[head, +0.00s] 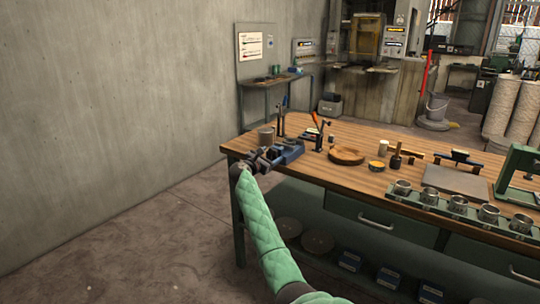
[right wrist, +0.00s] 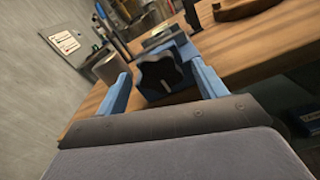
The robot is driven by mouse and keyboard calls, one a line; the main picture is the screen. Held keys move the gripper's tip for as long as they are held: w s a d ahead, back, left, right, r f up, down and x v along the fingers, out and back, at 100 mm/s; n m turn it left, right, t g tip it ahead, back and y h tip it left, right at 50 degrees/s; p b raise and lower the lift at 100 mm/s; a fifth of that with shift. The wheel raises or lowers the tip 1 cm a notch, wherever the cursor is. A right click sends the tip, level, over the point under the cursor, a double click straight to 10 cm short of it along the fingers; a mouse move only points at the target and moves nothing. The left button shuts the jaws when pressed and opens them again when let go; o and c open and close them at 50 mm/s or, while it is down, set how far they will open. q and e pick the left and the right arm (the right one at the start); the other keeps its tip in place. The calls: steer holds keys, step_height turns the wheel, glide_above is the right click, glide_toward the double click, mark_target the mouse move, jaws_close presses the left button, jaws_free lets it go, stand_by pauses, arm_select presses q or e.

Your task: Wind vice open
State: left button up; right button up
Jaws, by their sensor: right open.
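The blue vice (head: 289,151) sits at the left front corner of the wooden workbench (head: 335,168). My right gripper (head: 262,160) is at the vice's front end, by the bench edge, with my green-sleeved arm reaching up to it from below. In the right wrist view the two blue fingers of my right gripper (right wrist: 160,82) are apart. A dark lobed knob (right wrist: 158,74) on the vice's near end shows between them, with clear space at its sides. The vice body (right wrist: 172,48) is partly hidden behind the knob. My left gripper is not in view.
A grey-brown cylindrical pot (head: 265,137) and a rack of upright tools (head: 316,134) stand close to the vice. A round wooden dish (head: 346,156) lies to the right. Metal cups (head: 402,188) line the bench's front edge. The floor at left is clear.

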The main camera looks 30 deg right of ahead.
steer(key=shift+w+d, duration=0.1)
steer(key=shift+d, duration=0.1)
steer(key=c, duration=1)
steer(key=shift+o, duration=0.2)
